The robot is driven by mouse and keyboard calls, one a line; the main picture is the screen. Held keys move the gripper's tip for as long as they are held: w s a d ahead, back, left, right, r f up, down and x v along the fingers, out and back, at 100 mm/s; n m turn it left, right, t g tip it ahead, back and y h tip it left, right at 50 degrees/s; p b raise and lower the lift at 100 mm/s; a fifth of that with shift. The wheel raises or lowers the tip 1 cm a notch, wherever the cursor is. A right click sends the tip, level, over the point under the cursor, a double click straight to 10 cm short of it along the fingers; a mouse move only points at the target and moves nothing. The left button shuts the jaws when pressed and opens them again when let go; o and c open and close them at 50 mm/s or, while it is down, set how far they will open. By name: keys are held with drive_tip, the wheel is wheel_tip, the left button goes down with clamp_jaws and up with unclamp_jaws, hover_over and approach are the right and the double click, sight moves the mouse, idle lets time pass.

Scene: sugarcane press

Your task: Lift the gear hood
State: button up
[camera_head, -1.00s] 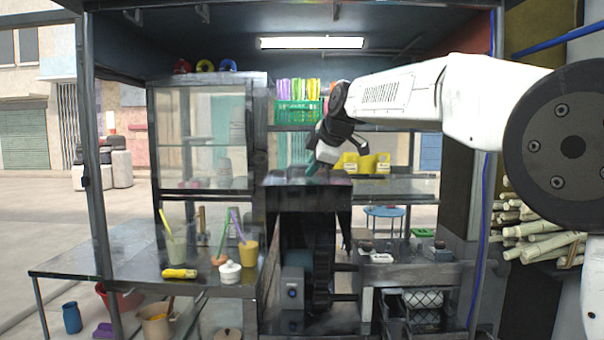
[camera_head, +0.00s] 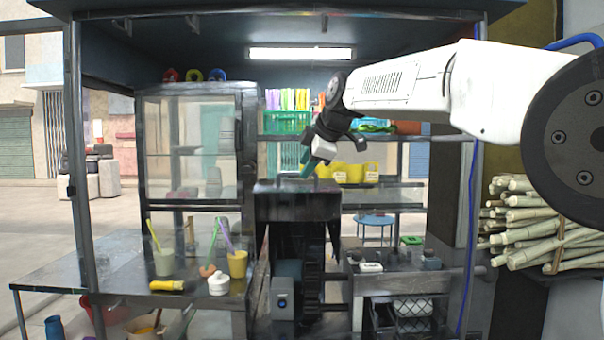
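The gear hood (camera_head: 297,206) is a dark metal box cover on top of the press in the middle of the stall. It sits level and looks lowered over the gear column (camera_head: 310,262). My gripper (camera_head: 309,167) reaches in from the right and points down just above the hood's top, toward its right half.
A glass cabinet (camera_head: 195,150) stands left of the press, above a counter with cups and a white jar (camera_head: 219,284). Yellow containers (camera_head: 350,173) sit on the shelf behind my gripper. Sugarcane stalks (camera_head: 540,225) are stacked at the right.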

drive_tip(key=shift+v, duration=1.7)
drive_tip(key=s+d+f+m+g+h, duration=0.1)
drive_tip(key=s+d+f+m+h, duration=0.1)
drive_tip(key=s+d+f+m, duration=0.55)
drive_tip(key=s+d+f+m+g+h, duration=0.1)
drive_tip(key=s+d+f+m+g, duration=0.15)
drive_tip(key=s+d, duration=0.95)
drive_tip(key=s+d+f+m+g+h, duration=0.1)
drive_tip(key=s+d+f+m, duration=0.2)
drive_tip(key=s+f, duration=0.3)
drive_tip(key=s+d+f+m, duration=0.3)
drive_tip(key=s+f, duration=0.3)
drive_tip(key=s, duration=0.5)
drive_tip(key=s+d+f+m+g+h, duration=0.1)
drive_tip(key=s+d+f+m, duration=0.2)
drive_tip(key=s+f, duration=0.4)
drive_tip(key=s+m, duration=0.1)
drive_tip(key=s, duration=0.1)
drive_tip(key=shift+s+m+g+h, duration=0.3)
drive_tip(key=shift+s+g, duration=0.05)
